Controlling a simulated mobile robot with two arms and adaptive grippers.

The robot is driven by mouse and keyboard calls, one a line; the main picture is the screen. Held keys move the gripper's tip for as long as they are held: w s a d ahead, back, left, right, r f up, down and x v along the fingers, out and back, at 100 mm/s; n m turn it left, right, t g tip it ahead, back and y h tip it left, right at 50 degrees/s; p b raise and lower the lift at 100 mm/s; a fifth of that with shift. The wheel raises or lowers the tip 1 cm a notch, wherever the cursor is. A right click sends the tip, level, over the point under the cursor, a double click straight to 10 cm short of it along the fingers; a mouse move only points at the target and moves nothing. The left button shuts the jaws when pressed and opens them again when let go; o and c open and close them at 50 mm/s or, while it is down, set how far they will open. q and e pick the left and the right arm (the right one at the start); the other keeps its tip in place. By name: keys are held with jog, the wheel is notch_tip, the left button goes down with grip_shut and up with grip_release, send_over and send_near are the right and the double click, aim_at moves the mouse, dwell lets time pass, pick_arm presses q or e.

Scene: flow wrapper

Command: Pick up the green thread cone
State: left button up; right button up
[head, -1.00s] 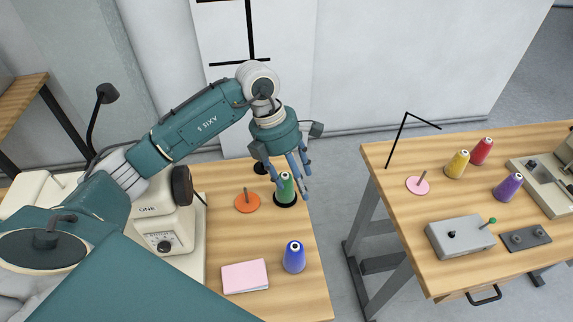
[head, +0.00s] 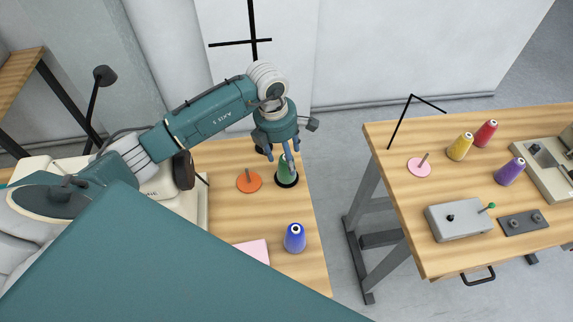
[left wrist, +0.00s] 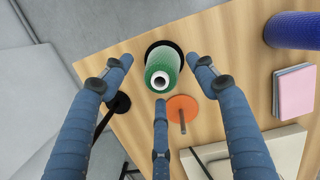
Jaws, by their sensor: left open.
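The green thread cone (head: 282,170) stands upright on a black round base (head: 288,184) near the right edge of the left table. It also shows in the left wrist view (left wrist: 163,68), seen from above with its white core toward the camera. My left gripper (head: 278,145) is open just above and around the cone, partly hiding it in the head view. In the left wrist view its blue fingers (left wrist: 160,85) are spread, two at the sides of the cone and one below it, with gaps showing. My right gripper is not in view.
An orange disc with a peg (head: 249,181) lies left of the cone. A blue cone (head: 294,238) and a pink pad (head: 254,250) are nearer me. The right table (head: 400,200) holds yellow, red and purple cones and a grey box (head: 458,219).

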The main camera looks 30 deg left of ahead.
pick_arm(q)
jog(key=shift+w+d+f, duration=0.1)
jog(key=shift+f, duration=0.7)
jog(key=c, duration=1.3)
jog(key=shift+r, duration=0.1)
